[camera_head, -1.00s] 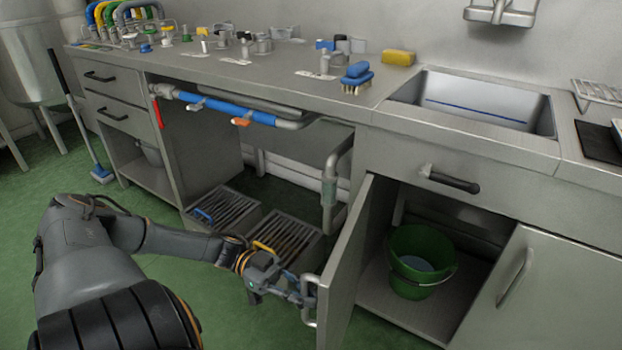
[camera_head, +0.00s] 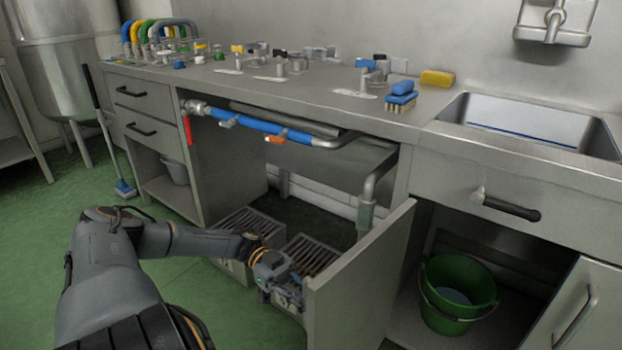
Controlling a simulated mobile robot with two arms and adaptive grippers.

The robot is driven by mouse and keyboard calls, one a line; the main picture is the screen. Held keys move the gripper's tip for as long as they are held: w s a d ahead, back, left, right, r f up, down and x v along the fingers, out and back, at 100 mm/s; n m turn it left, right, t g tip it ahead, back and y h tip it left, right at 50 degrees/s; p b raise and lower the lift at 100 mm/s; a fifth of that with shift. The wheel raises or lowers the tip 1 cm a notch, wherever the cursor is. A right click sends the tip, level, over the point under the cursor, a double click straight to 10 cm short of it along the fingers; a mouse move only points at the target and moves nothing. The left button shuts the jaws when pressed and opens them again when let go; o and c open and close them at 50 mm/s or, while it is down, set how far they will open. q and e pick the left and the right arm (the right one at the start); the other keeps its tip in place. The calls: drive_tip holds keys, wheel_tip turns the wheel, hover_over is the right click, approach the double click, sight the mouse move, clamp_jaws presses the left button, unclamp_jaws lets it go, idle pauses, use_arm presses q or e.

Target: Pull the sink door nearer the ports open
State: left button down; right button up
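The left sink door (camera_head: 362,283) stands wide open, swung out from its left side, with its inner face toward me. The cupboard behind it is exposed. My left gripper (camera_head: 287,297) is low at the door's free edge, on its outer side. The door's handle is not visible now, and the fingertips are partly hidden by the door, so I cannot tell whether they are closed on the handle. The right sink door (camera_head: 582,312) is closed, with a bar handle (camera_head: 574,316). My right gripper is not in view.
A green bucket (camera_head: 456,296) stands in the open cupboard. Slatted crates (camera_head: 309,256) sit on the floor left of the door, beneath the blue pipe (camera_head: 258,126). A dark drawer handle (camera_head: 511,208) sticks out above the cupboard. The green floor at left is mostly clear.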

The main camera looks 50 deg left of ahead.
use_arm(q)
drive_tip(key=c, duration=1.3)
unclamp_jaws()
drive_tip(key=shift+c, duration=0.2)
drive_tip(key=shift+a, duration=0.1)
drive_tip(key=s+a, duration=0.1)
drive_tip(key=a, duration=1)
drive_tip(key=shift+a, duration=0.4)
